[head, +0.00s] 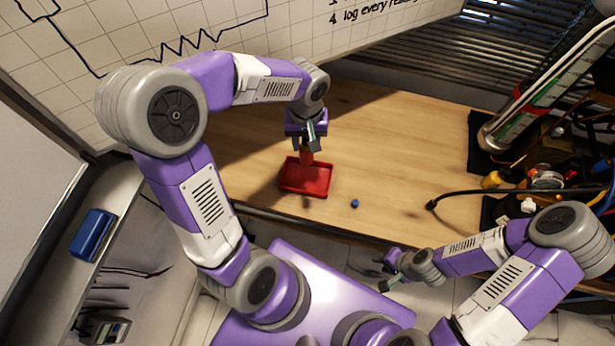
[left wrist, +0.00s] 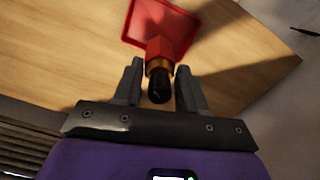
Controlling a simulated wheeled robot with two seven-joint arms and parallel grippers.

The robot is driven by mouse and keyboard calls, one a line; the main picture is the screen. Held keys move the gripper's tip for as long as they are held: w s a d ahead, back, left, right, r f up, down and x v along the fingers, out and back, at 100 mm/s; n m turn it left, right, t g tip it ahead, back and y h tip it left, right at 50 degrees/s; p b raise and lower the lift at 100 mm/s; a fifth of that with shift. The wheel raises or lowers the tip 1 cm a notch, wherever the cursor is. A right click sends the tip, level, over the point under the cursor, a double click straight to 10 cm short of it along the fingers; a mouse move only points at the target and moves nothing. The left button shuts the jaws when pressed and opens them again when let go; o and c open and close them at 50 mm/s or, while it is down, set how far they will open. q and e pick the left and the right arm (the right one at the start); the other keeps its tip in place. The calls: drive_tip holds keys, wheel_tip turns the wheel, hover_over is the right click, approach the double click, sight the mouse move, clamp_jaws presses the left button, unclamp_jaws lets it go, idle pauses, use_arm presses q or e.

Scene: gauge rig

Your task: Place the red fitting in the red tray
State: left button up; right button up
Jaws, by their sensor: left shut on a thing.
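The red tray (head: 318,190) lies on the wooden table in the head view, near its front edge. It also shows at the top of the left wrist view (left wrist: 187,20). My left gripper (head: 306,149) points down over the tray's back edge. In the left wrist view my left gripper (left wrist: 159,80) is shut on the red fitting (left wrist: 158,48), which has a brass-coloured band and a dark end. The fitting's red part (head: 307,157) shows below the fingers in the head view. I cannot tell whether it touches the tray. My right gripper (head: 387,272) is low, in front of the table; its fingers are too small to judge.
A small blue piece (head: 354,203) lies on the table right of the tray. A black cable (head: 470,191) and a cluttered group of equipment with a clear tube (head: 515,122) stand at the right. The table's middle is mostly clear.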

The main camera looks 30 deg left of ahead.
sight(306, 163)
use_arm(q)
drive_tip(key=shift+s+f+b, duration=0.1)
drive_tip(key=shift+f+b, duration=0.2)
drive_tip(key=shift+f, duration=0.4)
wheel_tip(306, 163, down, 10)
drive_tip(key=shift+r+b, duration=0.2)
drive_tip(key=shift+b, duration=0.85)
drive_tip(key=shift+f, duration=0.15)
drive_tip(key=o, duration=1.2)
